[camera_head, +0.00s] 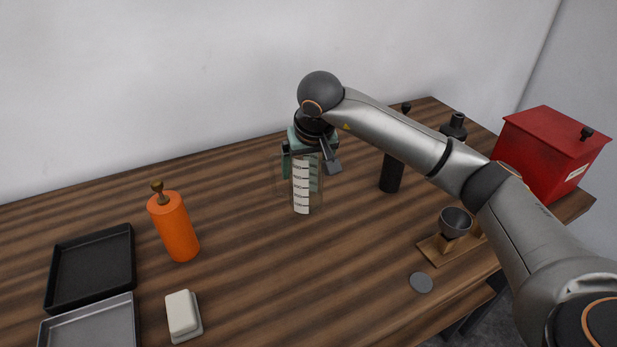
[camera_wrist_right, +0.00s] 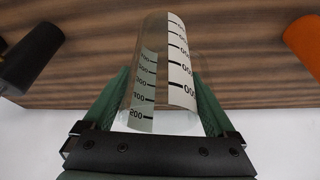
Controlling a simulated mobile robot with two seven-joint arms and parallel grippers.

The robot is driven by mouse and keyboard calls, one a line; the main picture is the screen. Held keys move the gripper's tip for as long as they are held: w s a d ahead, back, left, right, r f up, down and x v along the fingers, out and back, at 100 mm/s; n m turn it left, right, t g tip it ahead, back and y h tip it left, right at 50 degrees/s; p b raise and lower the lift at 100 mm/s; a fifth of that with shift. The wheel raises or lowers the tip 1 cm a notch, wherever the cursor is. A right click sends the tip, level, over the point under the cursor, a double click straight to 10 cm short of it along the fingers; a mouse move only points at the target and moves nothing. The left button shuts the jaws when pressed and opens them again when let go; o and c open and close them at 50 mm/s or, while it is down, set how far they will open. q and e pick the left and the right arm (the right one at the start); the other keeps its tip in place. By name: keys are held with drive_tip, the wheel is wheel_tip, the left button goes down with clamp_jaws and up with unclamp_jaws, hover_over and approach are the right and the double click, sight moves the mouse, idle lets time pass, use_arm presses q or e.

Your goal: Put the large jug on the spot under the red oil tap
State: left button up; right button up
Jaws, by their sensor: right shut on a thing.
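The jug (camera_head: 316,197) is a clear glass cylinder with a white printed scale. It stands upright near the middle of the table; I cannot tell whether its base touches the wood. My right gripper (camera_head: 308,154) is shut on its upper part, with green fingers on either side. The jug (camera_wrist_right: 165,70) also fills the middle of the right wrist view between the fingers. A red box-shaped tank (camera_head: 548,150) with a white label and a black knob stands at the far right. No tap spout shows clearly, and the spot under it cannot be made out. My left gripper is out of view.
A dark bottle (camera_head: 391,173) stands right of the jug, under my right arm. A grey cup (camera_head: 455,221) on a wooden stand and a grey disc (camera_head: 421,283) are at right. An orange cylinder (camera_head: 175,228), black tray (camera_head: 91,265) and white block (camera_head: 182,312) are at left.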

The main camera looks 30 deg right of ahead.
drive_tip(key=shift+w+d+f, duration=0.35)
drive_tip(key=shift+f, duration=0.15)
drive_tip(key=shift+w+d+f+p, duration=0.1)
drive_tip(key=shift+f+p, duration=0.15)
drive_tip(key=shift+f, duration=0.7)
drive_tip(key=shift+w+d+f+p, duration=0.1)
drive_tip(key=shift+f+p, duration=0.1)
drive_tip(key=shift+f, duration=0.7)
drive_tip(key=shift+f, duration=0.15)
drive_tip(key=o, duration=1.4)
